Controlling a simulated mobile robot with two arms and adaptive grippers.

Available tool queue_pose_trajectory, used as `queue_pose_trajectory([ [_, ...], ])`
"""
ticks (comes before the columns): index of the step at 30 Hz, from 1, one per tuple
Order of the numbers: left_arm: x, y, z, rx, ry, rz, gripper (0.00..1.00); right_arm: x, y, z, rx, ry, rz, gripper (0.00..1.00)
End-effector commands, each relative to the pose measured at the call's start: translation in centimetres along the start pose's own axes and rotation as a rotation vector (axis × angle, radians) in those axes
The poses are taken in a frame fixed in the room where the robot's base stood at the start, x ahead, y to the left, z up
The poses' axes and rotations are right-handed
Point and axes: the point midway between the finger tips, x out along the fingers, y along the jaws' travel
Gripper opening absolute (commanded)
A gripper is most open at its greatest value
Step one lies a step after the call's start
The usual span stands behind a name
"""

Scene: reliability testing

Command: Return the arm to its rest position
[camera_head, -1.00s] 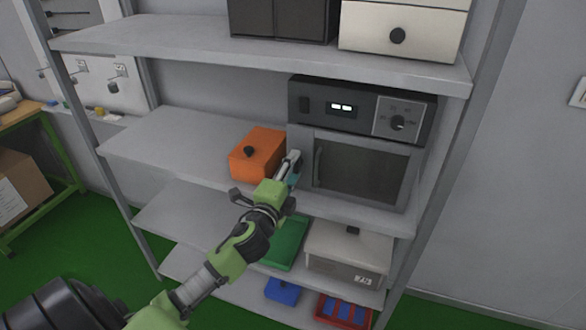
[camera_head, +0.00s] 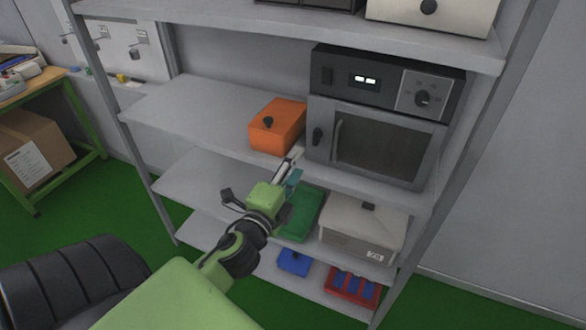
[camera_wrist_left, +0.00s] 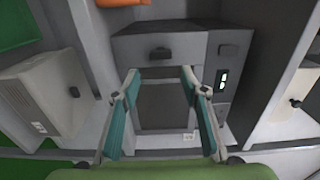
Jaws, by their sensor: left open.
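My left arm comes in from the lower left in the head view, green with black joints. Its gripper (camera_head: 291,172) is in front of the shelf unit, below the orange box and left of the oven's door. In the left wrist view the gripper (camera_wrist_left: 162,85) is open, its two teal-padded fingers spread with nothing between them. Beyond the fingers is the grey and black oven (camera_wrist_left: 165,48), which also shows in the head view (camera_head: 378,150). My right gripper is in neither view.
An orange lidded box (camera_head: 276,128) stands left of the oven. Lower shelves hold a green tray (camera_head: 303,213), a light grey box (camera_head: 362,232), a blue bin (camera_head: 294,262) and a red bin (camera_head: 351,288). The shelf board (camera_head: 185,108) left of the orange box is bare.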

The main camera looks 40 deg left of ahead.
Motion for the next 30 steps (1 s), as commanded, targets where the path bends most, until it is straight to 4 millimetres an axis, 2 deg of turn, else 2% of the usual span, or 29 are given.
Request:
queue_pose_trajectory([
  [6, -1.0, -0.1, 0.0, 0.000, 0.000, -0.001, 0.40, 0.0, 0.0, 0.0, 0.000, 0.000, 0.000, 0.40],
  [23, -0.9, 0.3, 0.1, -0.003, -0.001, 0.007, 0.40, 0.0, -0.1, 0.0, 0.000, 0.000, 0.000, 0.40],
  [26, -0.7, 2.8, 0.2, -0.028, -0.005, 0.052, 0.40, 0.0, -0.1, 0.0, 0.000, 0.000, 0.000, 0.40],
  [29, -0.5, 8.2, 0.6, -0.088, -0.018, 0.149, 0.40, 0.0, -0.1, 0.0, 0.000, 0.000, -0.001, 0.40],
  [30, -0.5, 11.0, 0.7, -0.119, -0.025, 0.200, 0.40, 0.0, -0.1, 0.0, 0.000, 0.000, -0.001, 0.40],
])
